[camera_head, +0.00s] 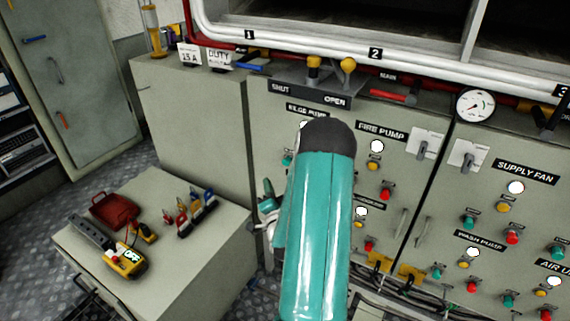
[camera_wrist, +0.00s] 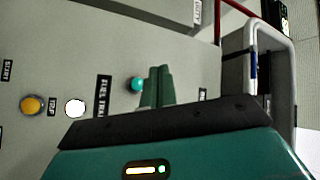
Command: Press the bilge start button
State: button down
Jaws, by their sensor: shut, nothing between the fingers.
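The bilge pump label (camera_head: 305,110) is on the grey panel, partly behind my arm. Below it a green button (camera_head: 287,160) shows at the left edge of my arm; the rest of that group is mostly hidden. In the wrist view a green button (camera_wrist: 137,85) sits just left of my gripper's fingertips (camera_wrist: 160,72), above the fuel transfer label in panel terms. My gripper is shut and empty; its fingers also show beside my arm in the head view (camera_head: 267,187), lower left of the button. I cannot tell whether they touch the panel.
A fuel transfer label (camera_wrist: 102,95), white lamp (camera_wrist: 76,107) and orange button (camera_wrist: 32,105) lie left in the wrist view. The fire pump group (camera_head: 381,131) is right of my arm. A low cabinet bears a red toolbox (camera_head: 114,211) and a yellow meter (camera_head: 125,263).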

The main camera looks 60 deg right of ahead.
aim_at(287, 161)
jog(key=d, duration=0.8)
jog(key=shift+w+d, duration=0.35)
jog(key=shift+w, duration=0.05)
dwell(1.9)
jog(key=shift+d, duration=0.45)
